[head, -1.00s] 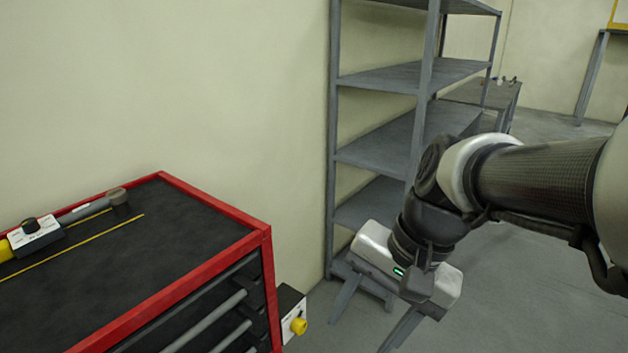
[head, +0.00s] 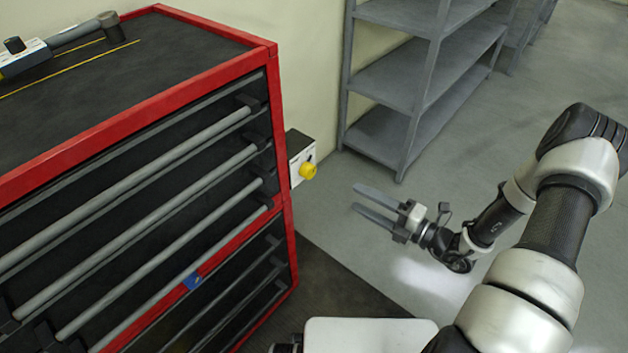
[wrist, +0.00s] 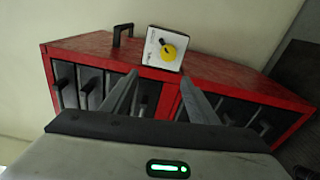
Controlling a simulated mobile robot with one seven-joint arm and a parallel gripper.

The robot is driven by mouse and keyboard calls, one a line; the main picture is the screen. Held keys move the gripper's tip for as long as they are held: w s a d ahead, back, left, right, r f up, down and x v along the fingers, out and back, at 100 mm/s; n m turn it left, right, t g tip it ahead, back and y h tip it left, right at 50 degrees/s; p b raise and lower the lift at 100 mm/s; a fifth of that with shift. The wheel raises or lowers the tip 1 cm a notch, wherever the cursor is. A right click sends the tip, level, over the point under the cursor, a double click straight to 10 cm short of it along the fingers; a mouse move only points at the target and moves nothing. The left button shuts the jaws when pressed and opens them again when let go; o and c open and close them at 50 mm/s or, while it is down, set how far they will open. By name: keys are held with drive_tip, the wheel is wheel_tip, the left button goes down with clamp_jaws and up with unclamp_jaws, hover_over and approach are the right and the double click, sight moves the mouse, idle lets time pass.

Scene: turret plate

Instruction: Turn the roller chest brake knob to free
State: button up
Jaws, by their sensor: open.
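The yellow brake knob (head: 308,170) sits on a small white-faced box (head: 299,158) on the right side of the red and black roller chest (head: 268,60). The wrist view also shows the knob (wrist: 169,52) on its white plate (wrist: 160,47), beyond my fingertips and a little above the gap between them. The plate's lettering is too small to read. My gripper (head: 362,200) is open and empty, to the right of the knob and a little lower in the head view, apart from it. Its two long fingers point left toward the chest.
Grey shelving (head: 410,90) stands behind, against the wall. A hammer-like tool and a switch box (head: 22,58) lie on the chest top. Drawer handles (head: 150,225) stick out from the chest front. A dark mat (head: 335,275) lies on the floor beside the chest. The floor between shelving and gripper is clear.

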sight(312, 173)
drive_tip(key=shift+m+t+h, duration=0.4)
drive_tip(key=shift+m+t, duration=0.1)
drive_tip(key=shift+m, duration=0.4)
drive_tip(key=x, duration=0.5)
drive_tip(key=f+b+x, duration=0.1)
drive_tip(key=x, duration=0.5)
drive_tip(key=f+x, duration=0.1)
drive_tip(key=x, duration=0.5)
drive_tip(key=shift+w+d, duration=0.15)
drive_tip(key=c, duration=1)
